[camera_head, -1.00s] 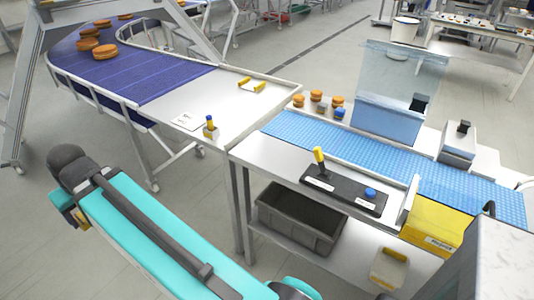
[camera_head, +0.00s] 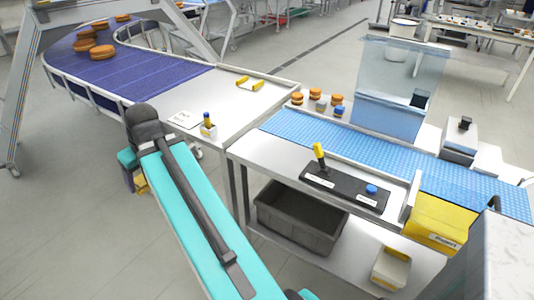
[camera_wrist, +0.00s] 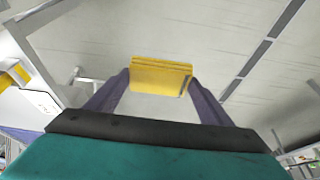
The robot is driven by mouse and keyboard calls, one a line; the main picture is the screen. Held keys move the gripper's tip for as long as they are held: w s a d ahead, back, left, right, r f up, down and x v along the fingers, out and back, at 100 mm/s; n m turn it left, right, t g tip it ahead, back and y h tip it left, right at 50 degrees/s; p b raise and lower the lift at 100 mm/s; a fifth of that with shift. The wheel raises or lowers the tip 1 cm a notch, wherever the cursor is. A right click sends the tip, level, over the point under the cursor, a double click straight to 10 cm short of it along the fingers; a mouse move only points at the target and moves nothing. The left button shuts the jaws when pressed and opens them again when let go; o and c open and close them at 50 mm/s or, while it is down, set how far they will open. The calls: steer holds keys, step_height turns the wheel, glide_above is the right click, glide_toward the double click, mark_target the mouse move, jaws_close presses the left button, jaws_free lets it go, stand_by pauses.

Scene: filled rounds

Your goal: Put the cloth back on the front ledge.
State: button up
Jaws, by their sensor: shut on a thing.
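The cloth (camera_wrist: 160,76) is a folded yellow pad with layered edges. In the wrist view it sits between the two purple-grey fingers of my gripper (camera_wrist: 159,84), which is shut on it, with bare floor behind. I cannot tell for sure which edge is the front ledge.
A white card (camera_head: 184,119) and a small bottle holder (camera_head: 208,130) stand near the table's front edge. A yellow-ended tool (camera_head: 250,84) lies farther back. The purple conveyor (camera_head: 140,73) carries several buns (camera_head: 102,52). A black control panel (camera_head: 345,187) lies right. The table's middle is bare.

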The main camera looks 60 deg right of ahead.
steer(key=s+d+b, duration=0.6)
steer(key=s+d, duration=1.9)
steer(key=shift+s+f+b, duration=0.15)
steer(key=shift+s+b, duration=0.05)
steer(key=shift+b, duration=0.15)
steer(key=shift+w+d+p, duration=0.1)
steer(key=shift+d+p, duration=0.2)
steer(key=shift+p, duration=0.45)
steer(key=d+p, duration=0.1)
steer(key=p, duration=0.4)
steer(key=shift+w+d, duration=0.35)
steer(key=shift+w+d+p, duration=0.1)
steer(key=shift+d+p, duration=0.25)
steer(key=shift+p, duration=0.85)
